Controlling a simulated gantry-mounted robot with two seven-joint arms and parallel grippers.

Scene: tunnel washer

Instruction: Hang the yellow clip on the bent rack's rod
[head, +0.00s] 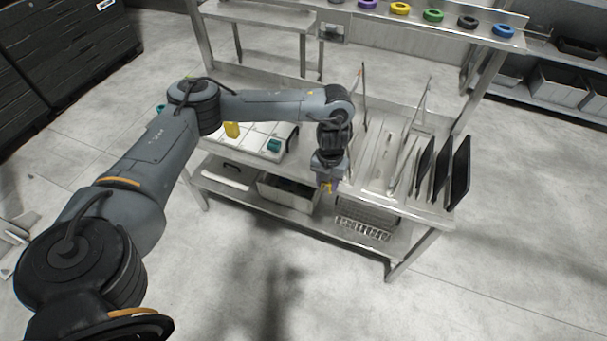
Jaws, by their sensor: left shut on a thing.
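My left arm comes in from the left and reaches over the metal bench. My left gripper (326,181) points down in front of the bench's front edge, shut on the small yellow clip (326,187). Only a little of the clip shows below the fingers. Thin upright metal rods stand on the bench top behind and to the right of the gripper, one rod (364,95) close behind my wrist. I cannot tell which of them belongs to the bent rack. The clip hangs apart from these rods. My right gripper is not in view.
Several dark panels (459,173) stand upright at the bench's right end. A white tray (287,147) with yellow and teal items lies left of my wrist. A wire basket (367,214) is on the lower shelf. Coloured rings (433,15) line the upper shelf.

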